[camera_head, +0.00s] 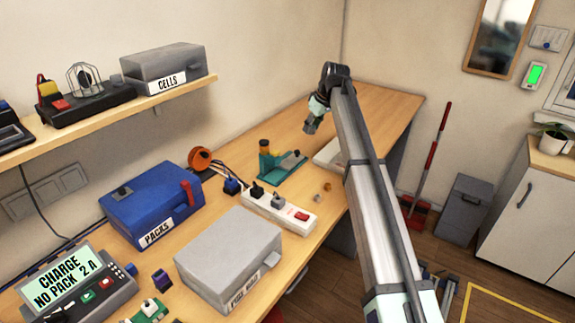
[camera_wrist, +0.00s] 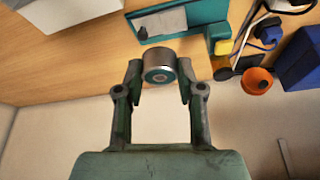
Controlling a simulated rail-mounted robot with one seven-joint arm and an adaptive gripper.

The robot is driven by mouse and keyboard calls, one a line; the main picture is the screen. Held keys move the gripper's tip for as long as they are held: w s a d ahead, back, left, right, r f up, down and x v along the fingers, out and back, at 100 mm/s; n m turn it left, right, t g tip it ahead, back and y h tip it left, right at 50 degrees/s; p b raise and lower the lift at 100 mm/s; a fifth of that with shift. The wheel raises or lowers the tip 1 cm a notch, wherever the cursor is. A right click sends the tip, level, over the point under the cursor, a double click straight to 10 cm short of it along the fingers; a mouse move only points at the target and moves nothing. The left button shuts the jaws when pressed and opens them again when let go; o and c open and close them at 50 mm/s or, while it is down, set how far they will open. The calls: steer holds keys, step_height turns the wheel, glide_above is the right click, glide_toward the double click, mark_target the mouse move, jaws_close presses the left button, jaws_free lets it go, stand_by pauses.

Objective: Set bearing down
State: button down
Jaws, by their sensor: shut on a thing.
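The bearing (camera_wrist: 159,65) is a short silver cylinder with a dark bore and a teal ring on its face. My gripper (camera_wrist: 159,75) is shut on it, one finger on each side, in the wrist view. In the head view my gripper (camera_head: 311,124) hangs over the far part of the wooden bench (camera_head: 378,103); the bearing cannot be made out there. The gap between the bearing and the bench is hard to tell. A teal fixture (camera_head: 272,172) with a grey part stands on the bench; it also shows beyond the bearing in the wrist view (camera_wrist: 205,12).
A pale tray (camera_head: 328,155) lies near the fixture. The bench's far end looks clear.

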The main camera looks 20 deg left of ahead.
steer(key=w+a+r+n, duration=0.1)
steer(key=a+r+n, duration=0.15)
steer(key=a, duration=0.65)
steer(key=p, duration=0.6)
glide_toward(285, 164)
steer(key=shift+g, duration=0.4)
steer(key=x, duration=0.6)
steer(key=shift+w, duration=0.3)
steer(key=shift+f, duration=0.2)
steer(key=c, duration=0.7)
jaws_free()
steer(key=shift+r, duration=0.1)
steer(key=shift+r, duration=0.2)
steer(key=b+v, duration=0.1)
steer(key=v, duration=0.3)
steer(key=b+v, duration=0.1)
steer(key=v, duration=0.3)
steer(key=b+v, duration=0.1)
steer(key=v, duration=0.3)
steer(key=shift+d+f+b, duration=0.15)
steer(key=shift+d+b, duration=0.1)
steer(key=shift+b, duration=0.05)
